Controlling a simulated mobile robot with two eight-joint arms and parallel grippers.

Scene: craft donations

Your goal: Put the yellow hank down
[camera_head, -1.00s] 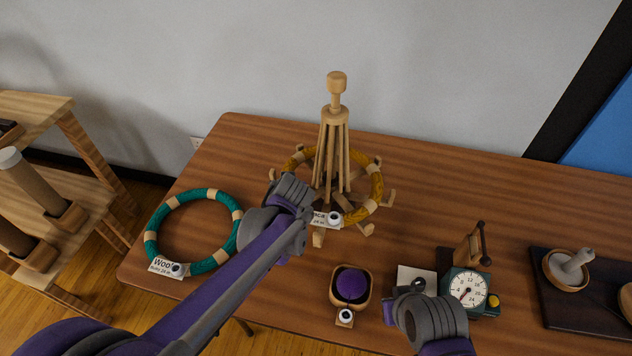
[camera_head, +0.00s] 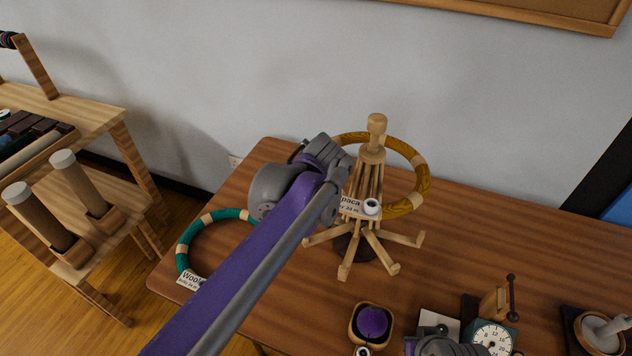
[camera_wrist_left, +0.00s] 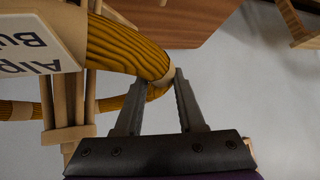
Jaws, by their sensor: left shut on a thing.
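The yellow hank (camera_head: 424,184) is a ring with pale bands and an Alpaca label (camera_head: 350,206). It is raised around the upper part of the wooden swift (camera_head: 366,190), above its spread lower arms, and looks slightly tilted. My left gripper (camera_wrist_left: 160,88) is shut on the hank's rim at a pale band; the hank (camera_wrist_left: 122,46) also shows in the left wrist view. In the head view my left wrist hides the hank's left side and the fingertips. My right wrist shows only at the bottom edge; its fingers are hidden.
A teal hank (camera_head: 222,216) lies at the table's left, partly behind my left arm. A purple ball in a wooden bowl (camera_head: 352,335), a dial device (camera_head: 492,338) and a mortar (camera_head: 590,335) stand in front and right. A wooden cart (camera_head: 125,185) stands left. Bare table (camera_head: 490,235) shows right of the swift.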

